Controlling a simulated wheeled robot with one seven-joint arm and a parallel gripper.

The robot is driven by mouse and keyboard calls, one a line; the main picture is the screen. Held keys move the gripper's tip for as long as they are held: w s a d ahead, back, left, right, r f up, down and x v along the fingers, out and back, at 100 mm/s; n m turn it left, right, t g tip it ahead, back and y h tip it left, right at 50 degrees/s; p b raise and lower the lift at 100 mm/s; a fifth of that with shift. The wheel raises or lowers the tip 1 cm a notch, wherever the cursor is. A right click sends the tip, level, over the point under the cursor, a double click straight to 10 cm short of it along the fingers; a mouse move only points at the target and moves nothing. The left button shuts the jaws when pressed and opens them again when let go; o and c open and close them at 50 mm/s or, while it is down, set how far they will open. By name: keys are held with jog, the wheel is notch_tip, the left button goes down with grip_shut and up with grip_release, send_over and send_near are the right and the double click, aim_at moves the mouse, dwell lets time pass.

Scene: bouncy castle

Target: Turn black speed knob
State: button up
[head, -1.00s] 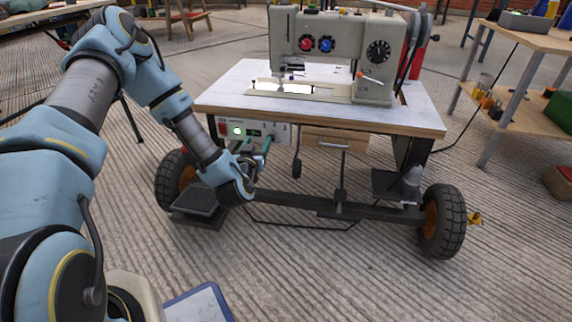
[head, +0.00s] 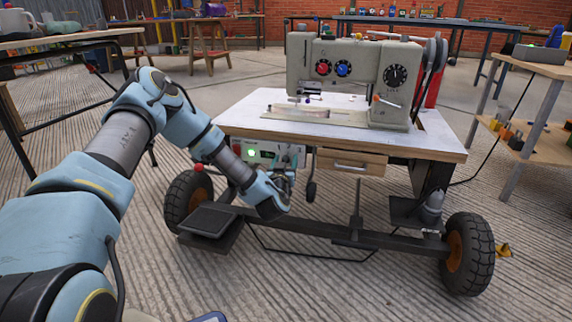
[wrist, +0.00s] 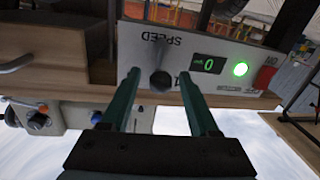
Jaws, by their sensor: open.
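The black speed knob (wrist: 160,80) shows in the wrist view on a grey control panel (wrist: 192,52), by an upside-down "SPEED" label. My gripper (wrist: 159,75) is open. Its two green fingers stand on either side of the knob, with a gap visible on both sides; I cannot tell whether the tips reach past its face. In the head view, the panel (head: 262,152) hangs under the front left of the sewing machine table (head: 340,143). My gripper (head: 286,178) is at the panel's right end there, and the knob is hidden.
The panel also has a display (wrist: 208,64) reading 0, a lit green button (wrist: 240,69) and a red switch (wrist: 264,77). A wooden drawer (head: 350,162) is just right of the panel. A sewing machine (head: 395,85) stands on top. A pedal (head: 207,220) is below.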

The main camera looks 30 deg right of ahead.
jog(key=shift+w+d, duration=0.2)
jog(key=shift+w, duration=0.1)
jog(key=shift+c, duration=0.3)
grip_shut()
